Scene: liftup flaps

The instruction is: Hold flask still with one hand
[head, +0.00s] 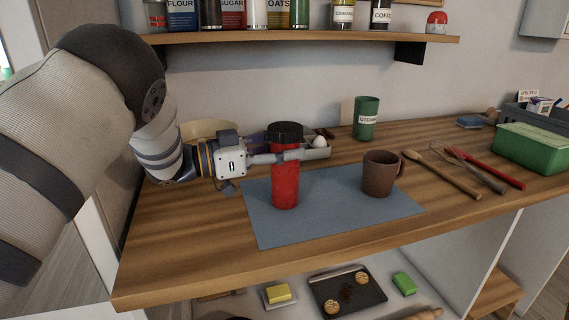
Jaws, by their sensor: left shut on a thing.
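A red flask (285,187) with a black lid (284,132) stands upright on the blue-grey mat (325,221). My left gripper (288,156) comes in from the left and is shut on the flask's upper body, just below the lid. The far side of the grip is hidden behind the flask. My right gripper is not in this view.
A brown mug (379,174) stands on the mat to the right. A green utensil holder (366,118) is behind it. A wooden spoon (440,173), a whisk and a red-handled tool lie right. A green box (531,147) sits at the far right. A shelf (300,38) hangs above.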

